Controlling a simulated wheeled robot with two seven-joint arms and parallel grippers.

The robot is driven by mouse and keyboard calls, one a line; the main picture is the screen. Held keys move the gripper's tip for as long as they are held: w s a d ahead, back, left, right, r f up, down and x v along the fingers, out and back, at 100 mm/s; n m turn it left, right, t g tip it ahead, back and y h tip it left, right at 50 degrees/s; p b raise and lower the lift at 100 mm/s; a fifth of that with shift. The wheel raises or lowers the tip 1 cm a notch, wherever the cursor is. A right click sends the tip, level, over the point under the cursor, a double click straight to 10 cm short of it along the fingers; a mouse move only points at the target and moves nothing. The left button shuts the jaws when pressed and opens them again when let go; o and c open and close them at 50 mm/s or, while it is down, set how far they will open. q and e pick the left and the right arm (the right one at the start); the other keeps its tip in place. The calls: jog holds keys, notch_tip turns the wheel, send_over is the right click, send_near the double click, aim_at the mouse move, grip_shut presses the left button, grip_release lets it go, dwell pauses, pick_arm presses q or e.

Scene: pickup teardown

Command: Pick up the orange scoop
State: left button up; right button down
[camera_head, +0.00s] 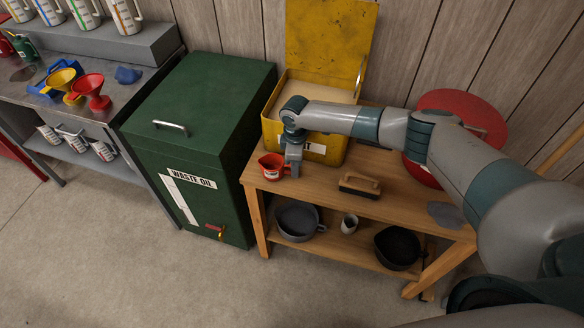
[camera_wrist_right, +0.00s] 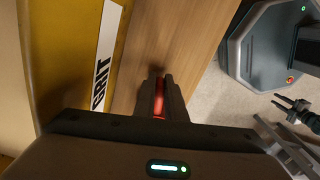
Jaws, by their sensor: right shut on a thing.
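The orange scoop (camera_head: 270,167), red-orange with a pale label, is at the left front corner of the wooden bench (camera_head: 330,190), in front of the yellow grit bin. My right gripper (camera_head: 293,170) points down at the scoop's right side and is shut on it. In the right wrist view a red-orange strip of the scoop (camera_wrist_right: 159,104) shows between the two fingers (camera_wrist_right: 160,92); the rest is hidden. I cannot tell whether the scoop touches the bench top. My left gripper (camera_wrist_right: 281,102) seems to show small and dark in the right wrist view; its opening is unclear.
The yellow grit bin (camera_head: 273,131) stands open behind the scoop. A green waste oil cabinet (camera_head: 200,110) stands close on the left. A wooden-handled brush (camera_head: 360,185) lies right of the gripper. A red round lid (camera_head: 470,110) is farther right. Pans sit on the lower shelf.

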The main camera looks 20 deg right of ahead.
jog(key=shift+r+b, duration=0.3)
jog(key=shift+r, duration=0.35)
notch_tip(320, 180, up, 2)
jog(key=shift+r+b, duration=0.25)
jog(key=shift+b, duration=0.25)
jog(key=s+d+r+b, duration=0.1)
jog(key=s+d+r, duration=0.1)
jog(key=s, duration=0.3)
jog(key=s+d+r+b, duration=0.1)
jog(key=s+d+r, duration=0.1)
jog(key=s+r, duration=0.3)
jog(key=shift+s+d, duration=0.35)
jog(key=s+a+r+m, duration=0.3)
jog(key=s+r+m, duration=0.7)
jog(key=r+m, duration=0.3)
jog(key=shift+a, duration=0.4)
